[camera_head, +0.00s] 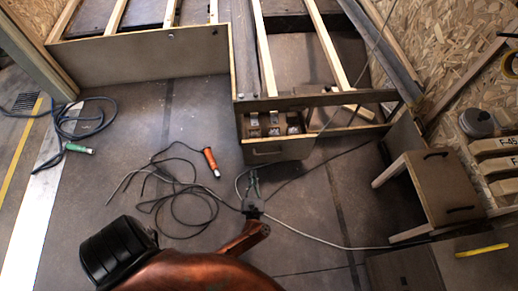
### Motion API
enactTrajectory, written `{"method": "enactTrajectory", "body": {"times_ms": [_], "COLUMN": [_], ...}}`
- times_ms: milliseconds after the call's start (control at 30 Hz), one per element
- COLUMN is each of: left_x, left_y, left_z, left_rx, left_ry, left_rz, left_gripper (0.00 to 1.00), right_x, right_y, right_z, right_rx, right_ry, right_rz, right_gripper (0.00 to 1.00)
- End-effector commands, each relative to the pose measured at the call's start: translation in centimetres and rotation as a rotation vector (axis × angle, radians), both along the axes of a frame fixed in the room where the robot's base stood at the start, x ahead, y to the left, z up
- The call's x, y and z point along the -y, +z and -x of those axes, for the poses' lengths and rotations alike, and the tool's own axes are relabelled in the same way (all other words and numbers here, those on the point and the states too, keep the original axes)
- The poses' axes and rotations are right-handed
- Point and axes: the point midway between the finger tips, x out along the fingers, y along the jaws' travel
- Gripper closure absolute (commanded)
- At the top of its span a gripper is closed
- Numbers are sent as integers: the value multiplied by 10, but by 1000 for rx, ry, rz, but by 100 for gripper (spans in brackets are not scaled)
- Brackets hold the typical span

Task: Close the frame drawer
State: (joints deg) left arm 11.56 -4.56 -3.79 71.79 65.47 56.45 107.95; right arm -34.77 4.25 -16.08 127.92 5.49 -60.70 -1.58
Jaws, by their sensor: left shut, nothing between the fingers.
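The frame drawer (290,149) is a grey-brown wooden box at the front of the bed-like wooden frame (300,100). It stands pulled out, and its open top shows compartments with small items inside. A dark handle (267,152) is on its front panel. My left gripper (251,180) is shut and empty. In the picture it is just below the drawer front, pointing toward it, with a small gap between. My copper-coloured left arm comes in from the bottom. My right gripper is not in view.
An orange-handled tool (211,162) and black cable (180,195) lie on the floor left of my gripper. A green-ended cable (78,148) lies further left. The floor between is mostly clear.

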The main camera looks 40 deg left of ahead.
Motion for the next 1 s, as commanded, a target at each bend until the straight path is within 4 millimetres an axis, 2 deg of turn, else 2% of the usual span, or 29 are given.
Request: {"method": "enactTrajectory", "body": {"times_ms": [33,167,300,800,1000], "left_x": [-3,-8,-16,-88,-108], "left_y": [-10,-8,-6,-7,-7], "left_z": [0,-1,-7,-69,-85], "left_rx": [50,144,169,164,162], "left_ry": [40,102,115,111,112], "left_rz": [54,138,158,152,151], "left_gripper": [100,100,100,100,100], "right_x": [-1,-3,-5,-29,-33], "right_y": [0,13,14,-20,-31], "right_z": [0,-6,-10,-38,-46], "right_rx": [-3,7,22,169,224], "right_ry": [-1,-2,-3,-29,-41], "right_rz": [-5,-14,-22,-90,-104], "right_gripper": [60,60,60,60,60]}}
